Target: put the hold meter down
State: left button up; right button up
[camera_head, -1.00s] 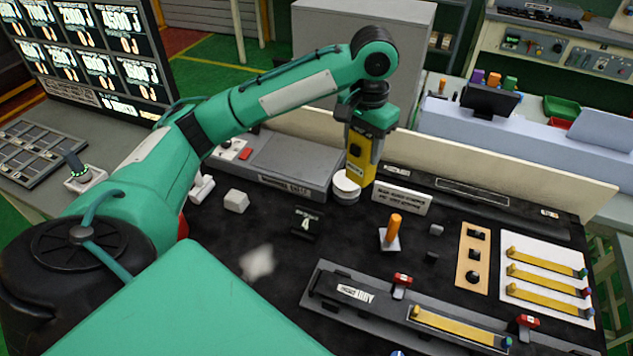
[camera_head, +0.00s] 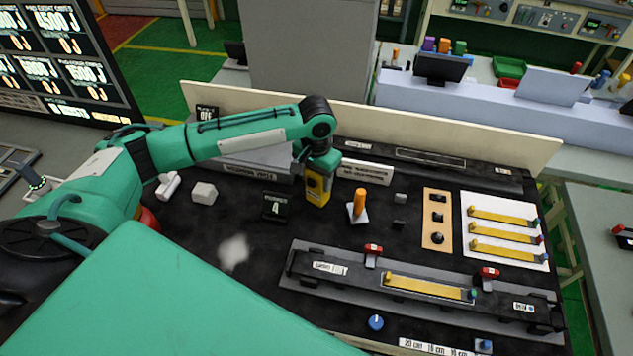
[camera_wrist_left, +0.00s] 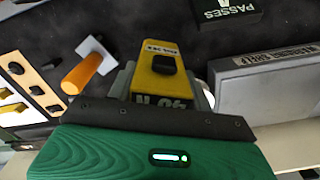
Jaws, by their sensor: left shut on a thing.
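The hold meter, a yellow block with a black button, hangs in my left gripper (camera_head: 318,188) in the head view. In the left wrist view the meter (camera_wrist_left: 160,78) sits between the fingers, with a label and an upside-down number on its face. My left gripper is shut on it, pointing down over the dark bench top (camera_head: 335,232), between the black counter block marked 4 (camera_head: 276,206) and the orange peg (camera_head: 359,201). I cannot tell whether the meter's lower end touches the bench. My right gripper is not in view.
A grey box (camera_wrist_left: 265,85) stands close beside the meter in the wrist view. A white block (camera_head: 204,193) lies left. A tan button strip (camera_head: 437,220), a white board with yellow strips (camera_head: 505,230) and a long dark fixture (camera_head: 340,285) lie right and in front.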

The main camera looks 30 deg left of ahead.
aim_at(317, 185)
pick_arm(q)
notch_tip(317, 185, down, 3)
jog(key=shift+f+p, duration=0.1)
jog(key=shift+p, duration=0.2)
jog(key=o, duration=1.2)
jog(key=shift+f, duration=0.1)
notch_tip(317, 185, up, 12)
jog(key=b, duration=0.3)
jog(key=shift+f, duration=0.15)
jog(key=shift+r, duration=0.3)
